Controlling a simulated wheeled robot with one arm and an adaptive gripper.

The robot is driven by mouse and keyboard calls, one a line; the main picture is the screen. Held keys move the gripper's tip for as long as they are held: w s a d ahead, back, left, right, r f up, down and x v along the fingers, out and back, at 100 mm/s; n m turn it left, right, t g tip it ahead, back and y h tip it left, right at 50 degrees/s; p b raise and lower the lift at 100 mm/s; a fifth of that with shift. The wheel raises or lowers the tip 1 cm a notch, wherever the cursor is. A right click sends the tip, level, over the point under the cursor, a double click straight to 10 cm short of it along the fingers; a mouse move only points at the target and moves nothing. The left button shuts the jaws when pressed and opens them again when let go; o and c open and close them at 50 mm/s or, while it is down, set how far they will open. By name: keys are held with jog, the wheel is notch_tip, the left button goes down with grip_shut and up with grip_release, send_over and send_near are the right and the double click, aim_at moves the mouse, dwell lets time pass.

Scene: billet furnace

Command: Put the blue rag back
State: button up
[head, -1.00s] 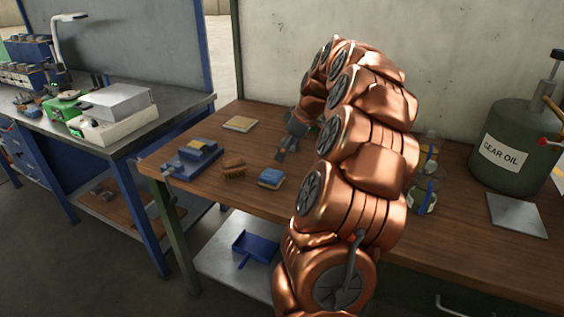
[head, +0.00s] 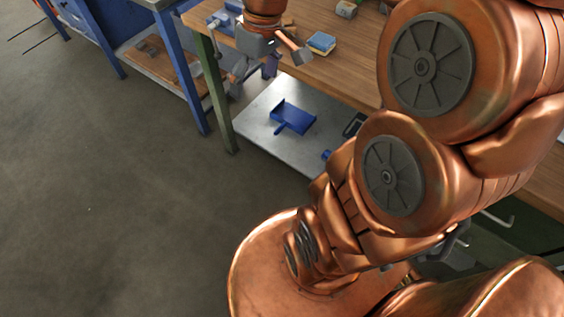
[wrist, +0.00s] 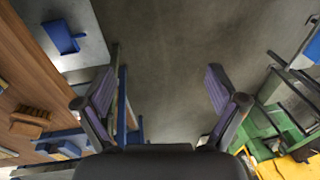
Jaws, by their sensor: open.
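A small blue block with a yellowish lower layer (head: 321,42) lies on the wooden bench near its front edge in the head view; I cannot tell whether it is a folded rag or a sponge. No other blue cloth can be made out. My gripper (head: 268,68) is open and empty at the bench's front left corner, pointing down. In the wrist view my gripper (wrist: 160,85) has its two purple-padded fingers spread, with bare floor between them.
A blue dustpan (head: 292,116) lies on the lower metal shelf (head: 262,132), also seen in the wrist view (wrist: 60,37). A brown brush (wrist: 30,118) lies on the bench (wrist: 25,75). Green and yellow items (wrist: 275,140) stand at right. The floor (head: 100,190) at left is clear.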

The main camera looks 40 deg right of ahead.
jog(key=s+a+f+m+g+h, duration=0.1)
jog(key=s+a+f, duration=0.1)
jog(key=s, duration=0.6)
jog(key=s+a+f+m+g+h, duration=0.1)
jog(key=s+a+f, duration=0.2)
jog(key=s, duration=0.6)
jog(key=shift+s+a+f+m, duration=0.25)
jog(key=shift+a+m, duration=0.15)
jog(key=shift+a, duration=0.3)
notch_tip(320, 180, up, 3)
jog(key=p, duration=0.3)
jog(key=shift+r, duration=0.1)
